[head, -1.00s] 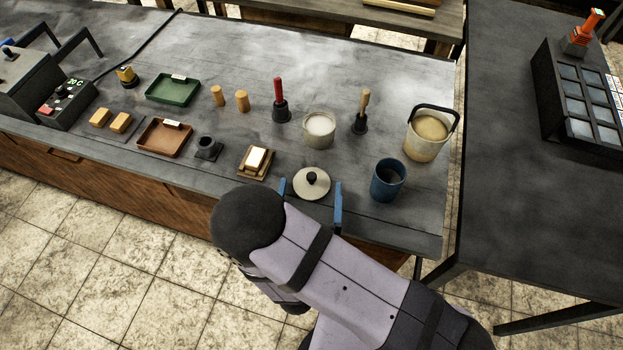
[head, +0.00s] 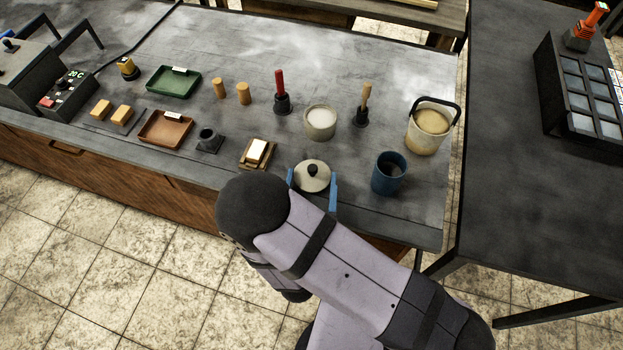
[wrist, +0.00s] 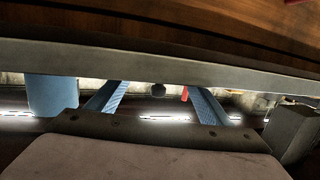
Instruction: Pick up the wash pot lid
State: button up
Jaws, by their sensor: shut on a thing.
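The wash pot lid (head: 320,178) is a pale round disc with a dark knob (head: 312,165) on top, near the front edge of the bench. My gripper (head: 312,183) comes from the front edge and is shut on the lid, one blue finger on each side of its rim. The lid lies level at bench height; I cannot make out any gap under it. In the wrist view the dark knob (wrist: 158,90) shows between the two blue fingers (wrist: 156,98), while the lid's disc is hard to make out.
A blue pot (head: 376,177) stands close to the right of the lid. A pale pot (head: 321,131) with white contents stands behind it. A wooden tray with a white block (head: 257,151) lies to the left. A bucket (head: 424,142) and two handled tools stand further back.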

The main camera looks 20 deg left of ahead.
aim_at(312, 185)
jog(key=shift+r, duration=4.85)
jog(key=w+d+r+m+h+b, duration=0.2)
jog(key=w+d+h+b, duration=0.15)
jog(key=w, duration=0.25)
jog(key=w+d+r+m+h+b, duration=0.2)
jog(key=w+d, duration=0.2)
jog(key=w, duration=0.1)
jog(key=w+a+r+n+y, duration=0.1)
jog(key=w+a+r+y, duration=0.1)
jog(key=w+a+r, duration=0.2)
jog(key=a+f+n+y, duration=0.2)
jog(key=a+n+y, duration=0.15)
jog(key=a, duration=0.25)
jog(key=shift+m, duration=0.25)
jog(key=shift+f+b, duration=0.4)
jog(key=shift+f, duration=4.75)
jog(key=shift+f, duration=0.1)
jog(key=o, duration=1.1)
jog(key=shift+c, duration=0.2)
